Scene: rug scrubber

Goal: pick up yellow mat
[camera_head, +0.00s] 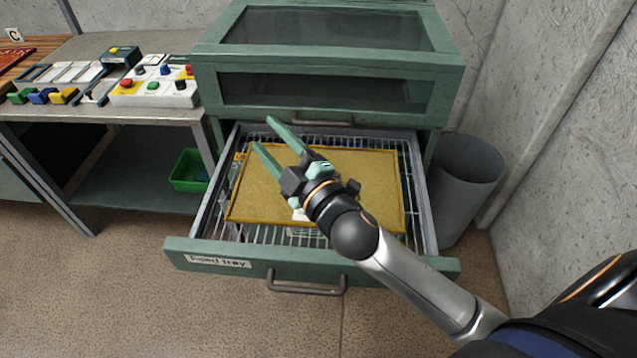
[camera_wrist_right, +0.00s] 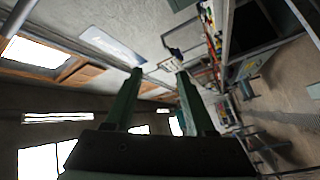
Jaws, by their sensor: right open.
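The yellow mat (camera_head: 370,180) lies flat on the wire rack of the pulled-out feed tray (camera_head: 225,254) in the head view. My right gripper (camera_head: 264,134) is open and empty, above the mat's left part, with its fingers pointing to the upper left. My right wrist and arm hide part of the mat's middle and front edge. In the right wrist view the two green fingers (camera_wrist_right: 156,90) stand apart with nothing between them, and the mat is not in that view. My left gripper is not in view.
The green cabinet (camera_head: 330,60) rises behind the tray. A grey bin (camera_head: 465,185) stands to the right, near the concrete wall. A workbench with a button panel (camera_head: 155,95) is at the left, with a green crate (camera_head: 188,172) below it. The floor in front is clear.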

